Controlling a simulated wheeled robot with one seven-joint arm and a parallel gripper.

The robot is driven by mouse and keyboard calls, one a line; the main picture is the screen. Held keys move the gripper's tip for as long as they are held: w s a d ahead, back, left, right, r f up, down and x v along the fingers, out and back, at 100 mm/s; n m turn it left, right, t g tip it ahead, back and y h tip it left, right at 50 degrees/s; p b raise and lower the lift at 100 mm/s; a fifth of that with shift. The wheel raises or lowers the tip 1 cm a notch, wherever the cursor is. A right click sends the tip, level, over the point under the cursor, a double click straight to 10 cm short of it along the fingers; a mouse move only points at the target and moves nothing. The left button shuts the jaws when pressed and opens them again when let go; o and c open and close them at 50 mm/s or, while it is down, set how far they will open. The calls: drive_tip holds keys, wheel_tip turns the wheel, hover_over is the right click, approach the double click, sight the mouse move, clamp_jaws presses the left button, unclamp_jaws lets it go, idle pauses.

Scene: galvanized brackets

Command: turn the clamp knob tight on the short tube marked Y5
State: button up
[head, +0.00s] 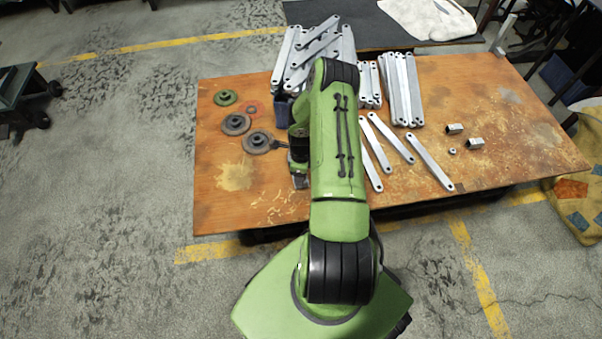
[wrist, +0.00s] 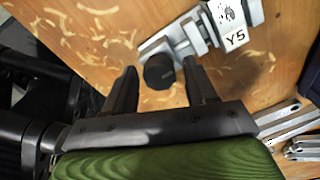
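In the wrist view, a short pale tube with a white label marked Y5 (wrist: 236,40) lies near the top right. A silver clamp (wrist: 181,38) is at its left end, and the clamp's black round knob (wrist: 159,72) faces the camera. My gripper (wrist: 160,68) is open, with one dark finger to the left of the knob and one to the right. Gaps show on both sides, so neither finger appears to touch it. How deep the knob sits between the fingertips I cannot tell. In the head view my arm hides the marked tube and most of the gripper.
The wooden table (head: 222,205) holds a stack of galvanized bars (head: 301,55), several loose bars (head: 432,164), round discs (head: 236,124) and small metal blocks (head: 475,143). A dark mat (head: 375,30) lies behind. The table's front left is mostly clear.

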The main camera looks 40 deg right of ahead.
idle(0.5)
drive_tip(key=n+b, duration=0.1)
drive_tip(key=n, duration=0.3)
drive_tip(key=shift+f, duration=0.15)
drive_tip(key=n+b, duration=0.1)
drive_tip(key=n, duration=0.3)
drive_tip(key=shift+n, duration=0.4)
drive_tip(key=n, duration=0.4)
drive_tip(key=shift+n, duration=0.3)
drive_tip(key=n, duration=0.4)
drive_tip(key=shift+n, duration=0.4)
drive_tip(key=c, duration=1)
drive_tip(key=shift+o, duration=0.2)
